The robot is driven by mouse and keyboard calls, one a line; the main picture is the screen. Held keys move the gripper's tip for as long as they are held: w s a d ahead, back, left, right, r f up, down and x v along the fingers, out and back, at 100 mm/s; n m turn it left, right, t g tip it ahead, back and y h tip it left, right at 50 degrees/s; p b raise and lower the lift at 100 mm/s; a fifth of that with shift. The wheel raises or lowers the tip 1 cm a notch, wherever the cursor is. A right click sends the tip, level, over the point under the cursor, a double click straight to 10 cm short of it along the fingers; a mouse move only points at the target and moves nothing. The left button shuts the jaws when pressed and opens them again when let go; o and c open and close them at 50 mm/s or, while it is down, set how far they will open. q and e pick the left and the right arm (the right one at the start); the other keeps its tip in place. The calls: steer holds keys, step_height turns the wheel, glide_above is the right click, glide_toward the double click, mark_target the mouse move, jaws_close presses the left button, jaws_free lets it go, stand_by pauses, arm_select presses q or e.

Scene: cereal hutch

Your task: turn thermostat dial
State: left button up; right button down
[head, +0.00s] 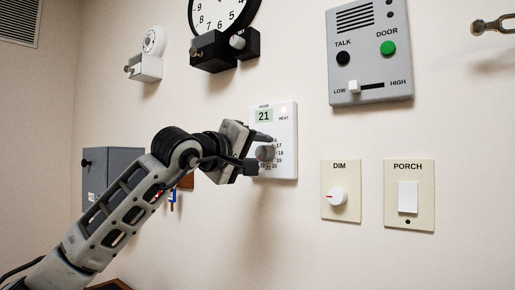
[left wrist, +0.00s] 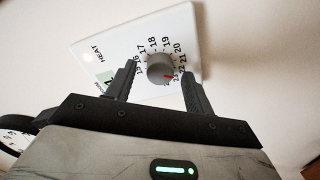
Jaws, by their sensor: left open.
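The white thermostat (head: 287,150) hangs on the wall right of centre in the head view, with a small display reading 21 and the word HEAT beside it. Its round grey dial (head: 265,153) has a printed scale and is partly hidden by my left gripper (head: 259,152). In the left wrist view the dial (left wrist: 160,68) shows a red pointer mark toward its lower right, near the high end of the scale. My left gripper (left wrist: 157,90) is open, with one finger on each side of the dial. I cannot tell whether the fingers touch it. My right gripper is not in view.
Right of the thermostat are a DIM knob plate (head: 341,190) and a PORCH switch plate (head: 409,195). An intercom panel (head: 369,52) is above them. A grey box (head: 110,170) is behind my arm. A clock (head: 222,14) and dark bracket (head: 224,50) are above.

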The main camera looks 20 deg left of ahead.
arm_select(q)
steer(key=shift+w+d, duration=0.15)
steer(key=shift+w, duration=0.2)
steer(key=c, duration=1)
